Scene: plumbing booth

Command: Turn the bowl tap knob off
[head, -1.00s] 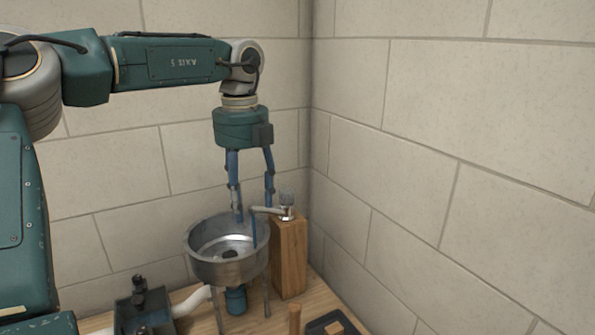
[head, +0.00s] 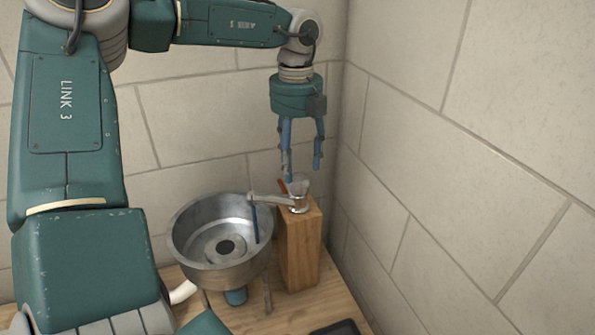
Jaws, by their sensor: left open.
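The metal bowl (head: 190,255) stands on thin legs, with a dark drain in its middle. The tap (head: 268,198) sits on a wooden block (head: 300,250) to the right of the bowl, its spout reaching over the rim. A blue strip (head: 254,224), which looks like water, hangs from the spout into the bowl. The small grey tap knob (head: 299,187) is on top of the tap, with an orange-red part beside it. My left gripper (head: 303,174) points down just above the knob, fingers apart and empty. I cannot tell whether a fingertip touches the knob. My right gripper is out of view.
Block walls meet in a corner close behind and to the right of the tap. A white pipe (head: 183,291) runs under the bowl. A dark tray (head: 337,328) lies at the bottom edge on the wooden surface.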

